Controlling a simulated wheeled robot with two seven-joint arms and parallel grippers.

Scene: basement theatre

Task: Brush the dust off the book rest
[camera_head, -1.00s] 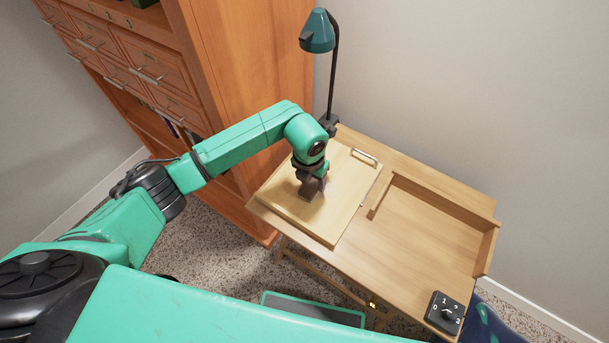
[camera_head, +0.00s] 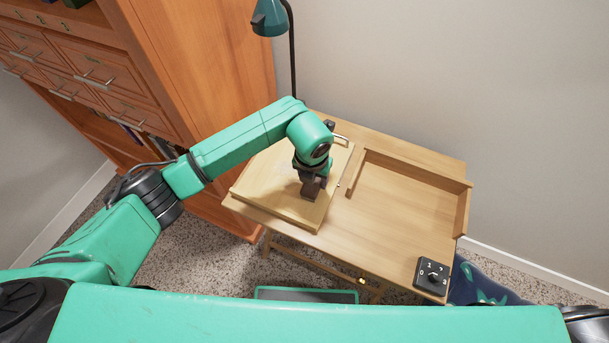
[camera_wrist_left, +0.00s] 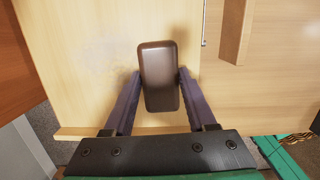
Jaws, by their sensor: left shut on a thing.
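The book rest is a pale wooden board (camera_head: 262,200) lying on the desk, with a metal handle or bar (camera_head: 341,139) at its back edge. In the left wrist view the board (camera_wrist_left: 75,95) fills the left and middle, with a faint greyish dust patch (camera_wrist_left: 105,50) up and left of the brush. My left gripper (camera_head: 312,188) is over the board's front right part. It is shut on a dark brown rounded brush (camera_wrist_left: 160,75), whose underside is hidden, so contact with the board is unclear. My right gripper is not in view.
The wooden desk (camera_head: 400,215) has a raised ledge (camera_head: 415,170) at the back right. A black dial box (camera_head: 432,275) sits at its front right corner. A teal lamp (camera_head: 270,18) stands behind the board. A tall wooden cabinet (camera_head: 200,70) stands to the left.

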